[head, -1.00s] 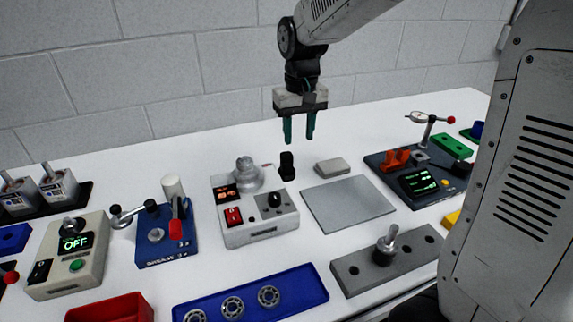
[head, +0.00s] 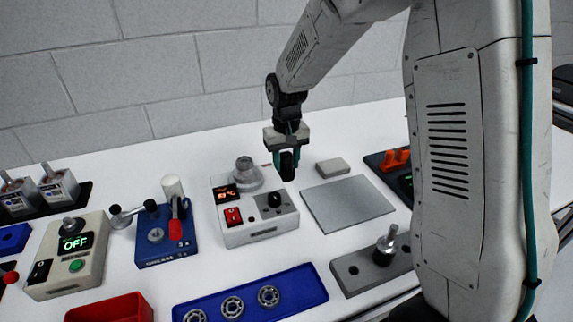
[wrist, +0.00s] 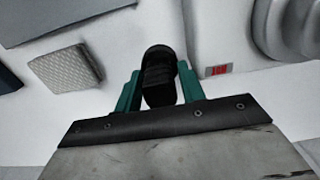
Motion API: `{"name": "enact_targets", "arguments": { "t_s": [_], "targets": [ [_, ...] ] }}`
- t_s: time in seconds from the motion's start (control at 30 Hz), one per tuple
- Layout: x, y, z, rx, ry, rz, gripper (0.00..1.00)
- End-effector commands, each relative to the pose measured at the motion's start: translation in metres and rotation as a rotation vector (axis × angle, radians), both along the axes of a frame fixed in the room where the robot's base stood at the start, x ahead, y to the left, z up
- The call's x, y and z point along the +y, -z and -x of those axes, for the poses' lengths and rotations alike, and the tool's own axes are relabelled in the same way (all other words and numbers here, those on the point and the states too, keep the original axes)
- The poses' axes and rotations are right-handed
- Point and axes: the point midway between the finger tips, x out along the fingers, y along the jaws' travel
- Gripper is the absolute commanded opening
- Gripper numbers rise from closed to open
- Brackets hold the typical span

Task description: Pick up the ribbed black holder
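The ribbed black holder (head: 288,164) stands upright on the white table, behind the right end of the grey box with the red switch. My gripper (head: 287,160) is lowered over it from above, with green fingers on either side. In the wrist view the ribbed black holder (wrist: 160,75) sits between the two green fingertips of my gripper (wrist: 160,88). The fingers are very close to its sides, and I cannot tell whether they touch it. Its foot is partly hidden in the wrist view.
The grey box (head: 255,219) stands close in front and to the left, with a round grey metal part (head: 246,172) behind it. A grey flat plate (head: 347,203) lies to the right, and a pale block (head: 332,167) is nearby. A blue bearing tray (head: 250,296) lies in front.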

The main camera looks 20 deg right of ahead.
Motion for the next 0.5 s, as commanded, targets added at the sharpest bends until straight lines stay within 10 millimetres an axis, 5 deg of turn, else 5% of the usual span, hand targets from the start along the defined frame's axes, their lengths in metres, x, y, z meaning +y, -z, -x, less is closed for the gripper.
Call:
{"name": "enact_targets", "arguments": {
  "t_s": [0.23,0.37,0.5],
  "targets": [
    [0.0001,0.0018,0.0,-0.001,0.0,0.0,0.4],
    [0.0001,0.0017,0.0,0.0,0.0,0.0,0.05],
    [0.0001,0.0016,0.0,-0.001,0.0,0.0,0.05]
  ]
}}
